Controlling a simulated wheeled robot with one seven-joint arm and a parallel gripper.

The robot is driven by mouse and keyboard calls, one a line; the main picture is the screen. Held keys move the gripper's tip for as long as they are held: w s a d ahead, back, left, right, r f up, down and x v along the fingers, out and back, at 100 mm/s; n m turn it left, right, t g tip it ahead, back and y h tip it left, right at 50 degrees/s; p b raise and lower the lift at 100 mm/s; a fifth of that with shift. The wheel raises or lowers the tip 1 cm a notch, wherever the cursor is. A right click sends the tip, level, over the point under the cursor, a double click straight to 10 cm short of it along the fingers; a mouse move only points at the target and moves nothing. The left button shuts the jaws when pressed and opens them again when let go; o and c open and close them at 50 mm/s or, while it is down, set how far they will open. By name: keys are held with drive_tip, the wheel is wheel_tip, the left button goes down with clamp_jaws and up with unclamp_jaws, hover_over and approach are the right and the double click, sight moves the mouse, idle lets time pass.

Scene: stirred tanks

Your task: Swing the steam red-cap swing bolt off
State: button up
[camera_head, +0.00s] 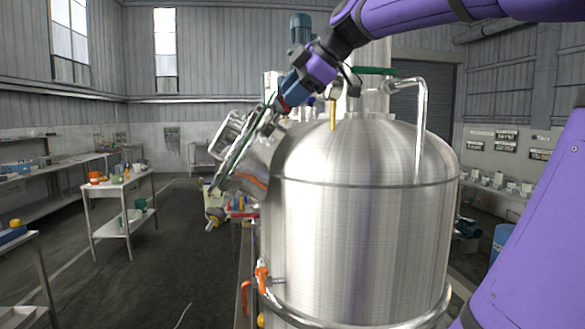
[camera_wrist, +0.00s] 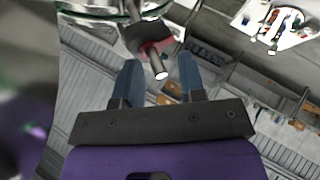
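The red-cap swing bolt (camera_wrist: 165,48) shows at the top middle of the wrist view, with a dark round nut and a pale rod end that points toward my gripper (camera_wrist: 160,68). The two blue fingers stand apart on either side of the rod end, with a gap visible on both sides. In the head view my gripper (camera_head: 285,98) is at the upper edge of the tilted round manway (camera_head: 236,150) on the left shoulder of the steel tank (camera_head: 350,220). A small red part shows at the fingertips there. The contact details are too small to tell.
A green handle (camera_head: 375,70) and a bent steel pipe (camera_head: 421,120) stand on the tank top, right of my gripper. Orange-handled valves (camera_head: 261,278) sit low on the tank's left. A white cart (camera_head: 122,190) stands left, with open floor between.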

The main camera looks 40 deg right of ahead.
drive_tip(key=shift+a, duration=0.1)
drive_tip(key=shift+w+a+r, duration=0.2)
drive_tip(key=w+a+m+g+h, duration=0.2)
drive_tip(key=w+a+g+h, duration=0.1)
drive_tip(key=w, duration=0.4)
drive_tip(key=w+a+m+g+h, duration=0.2)
drive_tip(key=w+a+m+g, duration=0.1)
drive_tip(key=w, duration=0.4)
drive_tip(key=w+a+v, duration=0.1)
drive_tip(key=v, duration=0.9)
drive_tip(key=s+a+f+m+t+y, duration=0.1)
drive_tip(key=s+f+m, duration=0.3)
drive_tip(key=s+f, duration=1)
drive_tip(key=s+a+f+m+t+y, duration=0.1)
drive_tip(key=s+a+f+m, duration=0.3)
drive_tip(key=s+f, duration=1)
drive_tip(key=shift+f, duration=2.7)
drive_tip(key=shift+s+m, duration=0.2)
drive_tip(key=shift+m, duration=0.1)
